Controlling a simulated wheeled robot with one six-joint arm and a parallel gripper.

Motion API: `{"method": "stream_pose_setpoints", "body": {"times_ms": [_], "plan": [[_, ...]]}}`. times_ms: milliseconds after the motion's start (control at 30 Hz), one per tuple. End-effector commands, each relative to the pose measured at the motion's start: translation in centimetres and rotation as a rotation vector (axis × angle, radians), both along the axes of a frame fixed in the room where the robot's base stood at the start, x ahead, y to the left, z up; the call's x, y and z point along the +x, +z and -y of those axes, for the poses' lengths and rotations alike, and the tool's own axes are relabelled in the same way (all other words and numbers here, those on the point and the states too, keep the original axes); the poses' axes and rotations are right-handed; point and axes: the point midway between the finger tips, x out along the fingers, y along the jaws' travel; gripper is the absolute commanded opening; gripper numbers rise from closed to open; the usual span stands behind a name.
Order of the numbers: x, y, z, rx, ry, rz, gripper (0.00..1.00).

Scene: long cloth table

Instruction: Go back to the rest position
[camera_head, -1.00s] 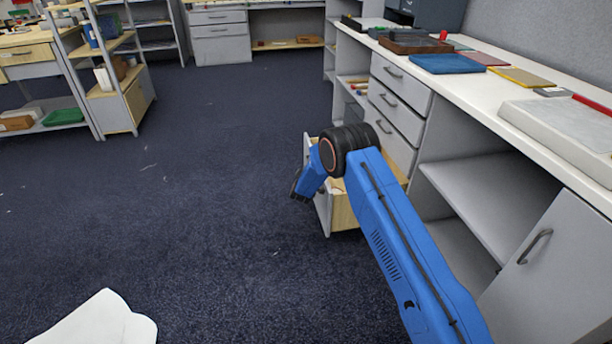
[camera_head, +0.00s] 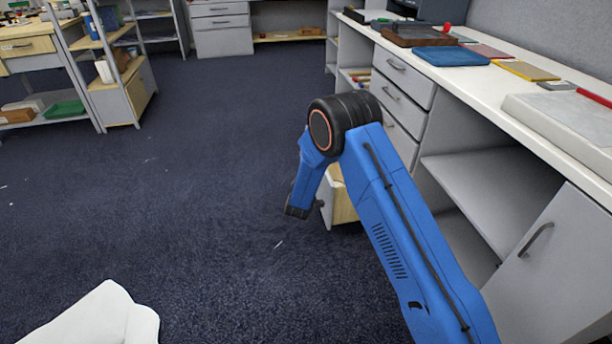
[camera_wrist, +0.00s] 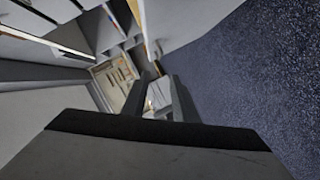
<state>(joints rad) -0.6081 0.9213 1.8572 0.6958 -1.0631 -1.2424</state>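My blue arm reaches out over the floor in the head view, bent at a black joint. My gripper (camera_head: 298,211) hangs down in front of the open bottom drawer (camera_head: 345,207), to its left in the picture. The fingertips are not clear in the head view. In the wrist view my gripper (camera_wrist: 158,88) shows two dark fingers with a gap between them, and I see nothing held. The pale wooden drawer interior (camera_wrist: 108,78) shows beyond the fingers. My arm hides much of the drawer in the head view.
The long white counter (camera_head: 510,90) runs along the right, with a blue folder (camera_head: 450,56) and other items on it. A grey cabinet door (camera_head: 550,260) is at the lower right. Shelves (camera_head: 120,85) stand at the upper left.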

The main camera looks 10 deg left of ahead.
Motion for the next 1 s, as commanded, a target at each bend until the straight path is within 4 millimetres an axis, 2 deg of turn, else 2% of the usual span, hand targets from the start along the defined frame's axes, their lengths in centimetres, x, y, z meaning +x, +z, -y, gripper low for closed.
{"method": "stream_pose_setpoints", "body": {"times_ms": [467, 567, 667, 1000], "plan": [[-0.2, 0.0, 0.0, 0.0, 0.0, 0.0, 0.26], [-0.1, 0.6, 0.2, 0.009, 0.0, -0.005, 0.26], [0.1, 2.2, 0.8, 0.041, 0.003, -0.02, 0.26], [-0.2, 11.5, 4.5, 0.222, 0.023, -0.136, 0.26]]}}
